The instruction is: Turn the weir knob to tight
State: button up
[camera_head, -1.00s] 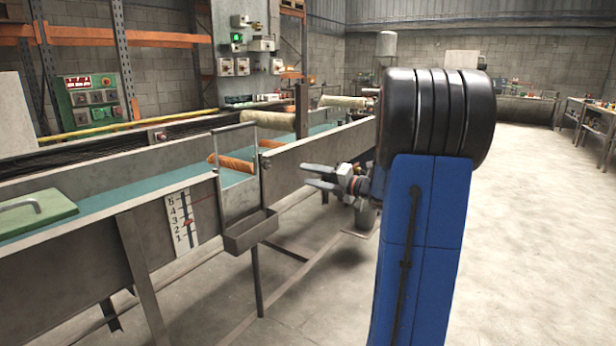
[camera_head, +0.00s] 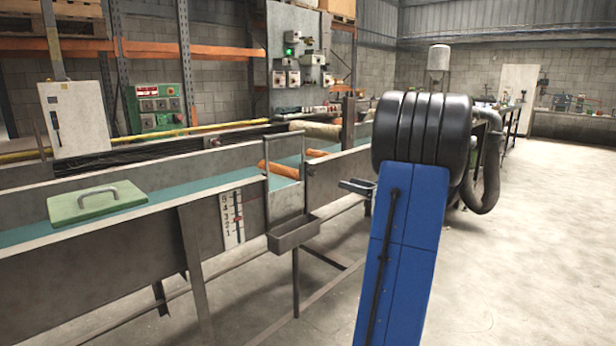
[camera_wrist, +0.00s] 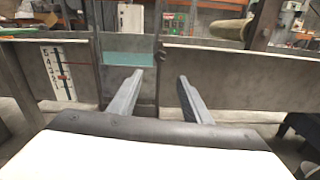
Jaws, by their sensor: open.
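The weir is an upright grey metal frame (camera_head: 285,190) in the side of the long trough, with a small open tray (camera_head: 293,234) below it. A white number scale (camera_head: 233,218) with a red pointer is on the trough wall to its left; the scale also shows in the wrist view (camera_wrist: 60,75). A small dark fitting (camera_wrist: 163,50) sits on the post at the frame's right side; I cannot tell its setting. My gripper (camera_wrist: 160,76) is open and empty, its fingers pointing at the trough wall around that post, apart from it.
A green lid with a handle (camera_head: 98,202) lies across the trough at left. Orange rollers (camera_head: 280,169) lie in the channel. A control panel (camera_head: 160,108) stands behind. The concrete floor (camera_head: 530,240) at right is clear.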

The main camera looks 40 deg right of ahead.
aim_at(314, 173)
jog(key=w, duration=0.5)
jog(key=w+a, duration=0.1)
jog(key=w, duration=1)
jog(key=shift+w+a, duration=0.15)
jog(key=shift+w, duration=0.1)
jog(key=c, duration=1)
jog(key=shift+c, duration=0.2)
jog(key=shift+m, duration=0.4)
jog(key=m, duration=1.3)
jog(key=shift+m, duration=0.3)
